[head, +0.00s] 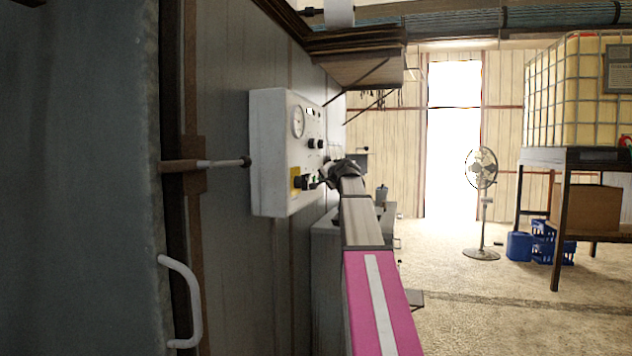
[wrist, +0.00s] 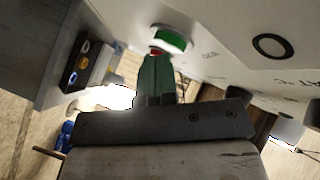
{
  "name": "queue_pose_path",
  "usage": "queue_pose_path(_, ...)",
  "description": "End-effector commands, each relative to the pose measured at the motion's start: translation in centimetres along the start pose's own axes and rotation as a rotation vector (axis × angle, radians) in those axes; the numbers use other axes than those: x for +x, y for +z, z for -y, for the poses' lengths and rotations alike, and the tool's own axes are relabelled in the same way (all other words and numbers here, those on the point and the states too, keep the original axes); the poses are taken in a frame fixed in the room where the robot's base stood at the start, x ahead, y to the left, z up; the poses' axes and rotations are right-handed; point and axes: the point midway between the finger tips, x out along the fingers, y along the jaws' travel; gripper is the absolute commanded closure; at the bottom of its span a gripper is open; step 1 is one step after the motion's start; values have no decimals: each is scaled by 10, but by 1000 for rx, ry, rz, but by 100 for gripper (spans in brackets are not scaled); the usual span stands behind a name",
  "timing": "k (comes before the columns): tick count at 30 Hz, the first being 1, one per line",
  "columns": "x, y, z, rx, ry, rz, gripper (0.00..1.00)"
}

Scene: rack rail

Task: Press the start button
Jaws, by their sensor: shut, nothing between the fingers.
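A white control box (head: 268,150) is mounted on the wall left of centre in the head view. A green button (wrist: 173,38) with a pale rim sits on its face in the wrist view. My gripper is shut and empty, and its fingertips (wrist: 157,58) are right by the green button; I cannot tell whether they touch it. A small red part (wrist: 156,50) shows at the fingertips. In the head view my gripper (head: 318,181) is at the lower part of the panel, beside a yellow plate (head: 296,180) with a dark knob. The button is hard to make out there.
The box also carries a round gauge (head: 298,121) and dark knobs (head: 316,143). A wall shelf (head: 355,68) is above it and a grey cabinet (head: 325,265) below. A fan (head: 481,170) and blue crates (head: 553,243) stand to the right, with open floor between.

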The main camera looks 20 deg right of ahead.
Motion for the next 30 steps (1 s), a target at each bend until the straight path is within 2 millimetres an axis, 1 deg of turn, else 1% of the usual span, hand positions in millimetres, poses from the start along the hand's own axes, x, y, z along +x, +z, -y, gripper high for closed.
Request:
queue_pose_path(19,2,2,2,1,0,0,100)
queue_pose_path(30,-8,-6,-6,2,0,-1,100)
